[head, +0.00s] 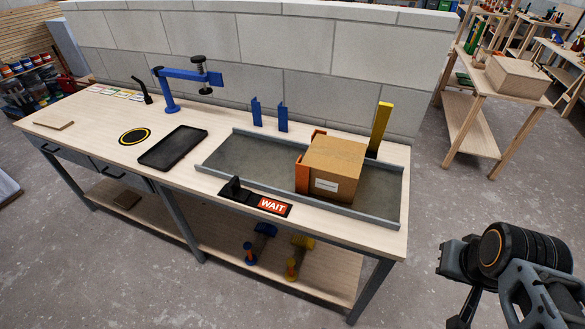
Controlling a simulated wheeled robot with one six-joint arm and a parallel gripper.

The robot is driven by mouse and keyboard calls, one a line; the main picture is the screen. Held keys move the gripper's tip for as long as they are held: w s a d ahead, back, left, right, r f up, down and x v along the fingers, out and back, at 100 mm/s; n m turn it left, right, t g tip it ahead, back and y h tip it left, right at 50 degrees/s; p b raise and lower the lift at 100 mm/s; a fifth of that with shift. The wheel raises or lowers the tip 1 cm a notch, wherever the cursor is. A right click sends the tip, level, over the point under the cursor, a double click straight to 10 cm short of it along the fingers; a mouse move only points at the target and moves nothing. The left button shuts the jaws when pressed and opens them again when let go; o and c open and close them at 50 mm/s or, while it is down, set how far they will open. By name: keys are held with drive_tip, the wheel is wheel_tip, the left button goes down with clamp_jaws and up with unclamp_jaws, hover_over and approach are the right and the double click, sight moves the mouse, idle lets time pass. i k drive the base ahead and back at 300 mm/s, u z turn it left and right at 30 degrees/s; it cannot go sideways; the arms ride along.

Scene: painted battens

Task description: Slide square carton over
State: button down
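The square carton (338,167), brown cardboard with a white label on its front, sits upright in the right half of a shallow grey tray (235,160) with raised rims, on the workbench. An orange upright plate (303,172) stands against or very close to the carton's left side. My gripper (462,285) is at the lower right, off the bench and well apart from the carton. It is dark and partly hidden by my arm, so I cannot tell whether its fingers are open or shut.
A red WAIT sign (273,206) and a black bracket (235,188) stand at the tray's front rim. A yellow post (380,128) and blue brackets (269,114) stand behind. A black tray (173,147) and blue clamp (185,77) are left. The grey tray is bare left of the orange plate.

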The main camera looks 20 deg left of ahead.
sight(335, 163)
drive_tip(key=k, duration=0.5)
drive_tip(key=u, duration=2.65)
drive_tip(key=i, duration=1.85)
drive_tip(key=z, duration=1.75)
drive_tip(key=i, duration=0.5)
drive_tip(key=z, duration=0.05)
